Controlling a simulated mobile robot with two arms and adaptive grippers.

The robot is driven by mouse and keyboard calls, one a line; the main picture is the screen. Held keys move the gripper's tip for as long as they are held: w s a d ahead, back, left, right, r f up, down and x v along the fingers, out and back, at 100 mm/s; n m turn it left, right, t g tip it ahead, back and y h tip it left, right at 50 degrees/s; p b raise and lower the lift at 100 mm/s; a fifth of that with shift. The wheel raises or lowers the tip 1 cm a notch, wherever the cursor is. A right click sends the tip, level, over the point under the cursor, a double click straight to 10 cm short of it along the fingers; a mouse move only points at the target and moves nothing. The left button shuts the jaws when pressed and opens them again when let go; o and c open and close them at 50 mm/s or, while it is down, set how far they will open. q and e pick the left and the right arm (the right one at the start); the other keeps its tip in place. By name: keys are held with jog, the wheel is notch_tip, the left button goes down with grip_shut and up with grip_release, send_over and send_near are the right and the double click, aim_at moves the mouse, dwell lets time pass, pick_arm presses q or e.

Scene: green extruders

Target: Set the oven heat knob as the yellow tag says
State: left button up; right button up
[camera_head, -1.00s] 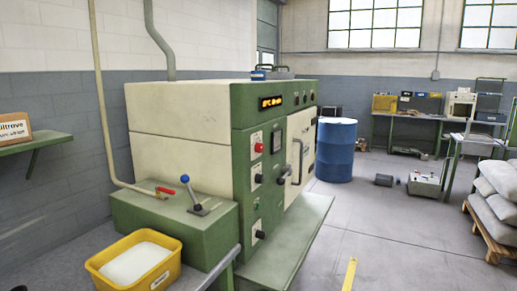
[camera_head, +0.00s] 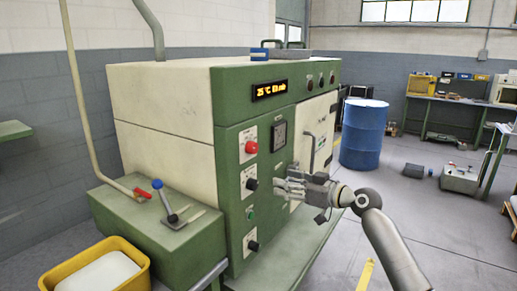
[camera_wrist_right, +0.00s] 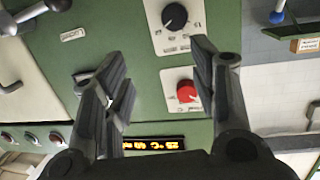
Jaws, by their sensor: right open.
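The green oven (camera_head: 222,130) has a lit display (camera_head: 270,90) that seems to read 25 °C 60 min. Its front panel carries a red knob (camera_head: 251,147), a black knob on a white dial plate (camera_head: 251,184) and a lower black knob (camera_head: 253,246). I cannot read which is the heat knob. My right gripper (camera_head: 279,187) is open and empty, just right of the upper black knob and apart from it. The upside-down right wrist view shows the black knob (camera_wrist_right: 174,16) beyond the fingertips and the red knob (camera_wrist_right: 186,92) between the fingers. No yellow tag is visible.
A lever with a blue ball (camera_head: 157,184) stands on the green box left of the panel. A yellow bin (camera_head: 140,274) sits in front of that. The oven door handle (camera_head: 312,150) sticks out behind my gripper. A blue drum (camera_head: 363,135) stands farther back.

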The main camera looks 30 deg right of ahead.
jog(key=n+t+y, duration=0.1)
jog(key=n+y, duration=0.1)
send_near(255, 149)
jog(key=s, duration=0.2)
jog(key=p+x, duration=0.1)
jog(key=x, duration=0.2)
jog(key=p+x, duration=0.2)
jog(key=x, duration=0.1)
jog(key=d+p+x, duration=0.1)
jog(key=x, duration=0.2)
jog(key=shift+w+r, duration=0.15)
jog(key=shift+w, duration=0.05)
jog(key=shift+p+x, duration=0.3)
jog(key=shift+x, duration=0.5)
jog(key=shift+s, duration=0.1)
jog(key=shift+c, duration=0.3)
jog(key=c, duration=1)
